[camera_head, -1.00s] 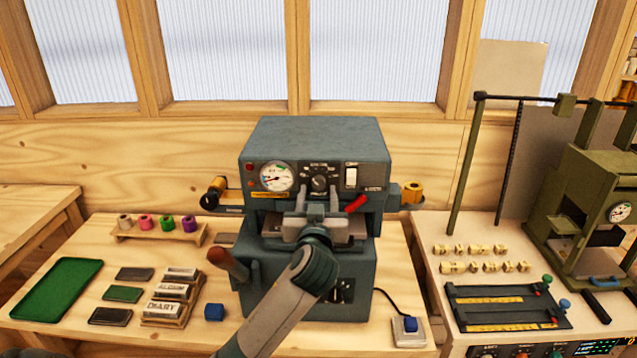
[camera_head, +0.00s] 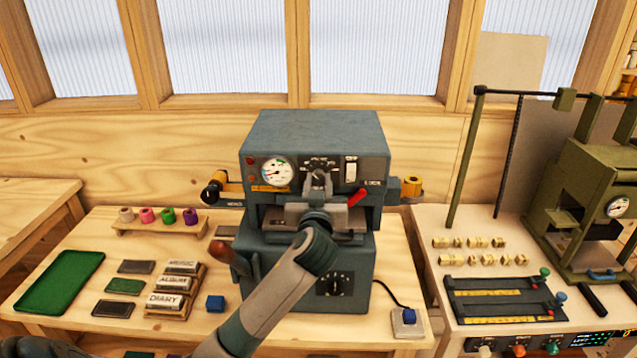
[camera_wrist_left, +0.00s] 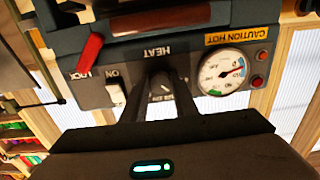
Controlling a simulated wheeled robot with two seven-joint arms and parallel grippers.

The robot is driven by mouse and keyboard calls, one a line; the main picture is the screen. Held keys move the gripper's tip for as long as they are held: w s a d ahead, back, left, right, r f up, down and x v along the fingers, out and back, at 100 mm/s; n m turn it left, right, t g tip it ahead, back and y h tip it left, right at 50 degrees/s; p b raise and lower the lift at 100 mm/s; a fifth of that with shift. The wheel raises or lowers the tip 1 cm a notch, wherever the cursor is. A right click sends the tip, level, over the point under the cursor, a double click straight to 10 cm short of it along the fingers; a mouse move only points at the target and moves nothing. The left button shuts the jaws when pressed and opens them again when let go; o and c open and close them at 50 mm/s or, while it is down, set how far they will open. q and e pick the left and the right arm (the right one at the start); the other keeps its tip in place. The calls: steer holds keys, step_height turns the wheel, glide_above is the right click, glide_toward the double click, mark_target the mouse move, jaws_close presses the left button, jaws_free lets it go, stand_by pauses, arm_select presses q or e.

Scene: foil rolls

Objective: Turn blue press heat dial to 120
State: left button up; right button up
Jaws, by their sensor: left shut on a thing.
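The blue-grey press (camera_head: 315,135) stands in the middle of the wooden table. Its heat dial (camera_wrist_left: 161,84) is on the front panel under the HEAT label, between the gauge (camera_head: 276,172) and the white ON switch (camera_head: 351,172). My left gripper (camera_head: 319,180) reaches up to the panel from below and is shut on the heat dial. In the left wrist view, which shows the panel upside down, my left fingers (camera_wrist_left: 161,92) flank the dial. They hide most of its scale, so I cannot read its setting. My right gripper is not in view.
A red lever (camera_head: 357,197) sticks out right of my fingers. A lower dial (camera_head: 335,283) is on the press base. A brown-handled lever (camera_head: 222,251) stands left. Type blocks (camera_head: 170,283) and a green tray (camera_head: 60,281) lie left; a green machine (camera_head: 580,190) stands right.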

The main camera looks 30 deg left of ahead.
arm_select(q)
steer(key=shift+m, duration=0.4)
steer(key=m+p, duration=0.3)
steer(key=m, duration=0.2)
steer(key=shift+r, duration=0.15)
steer(key=m+p, duration=0.2)
steer(key=m, duration=0.1)
steer(key=shift+m, duration=0.3)
steer(key=shift+m+p, duration=0.7)
steer(key=shift+m, duration=0.5)
steer(key=o, duration=1.1)
steer(key=shift+c, duration=0.2)
steer(key=shift+s, duration=0.2)
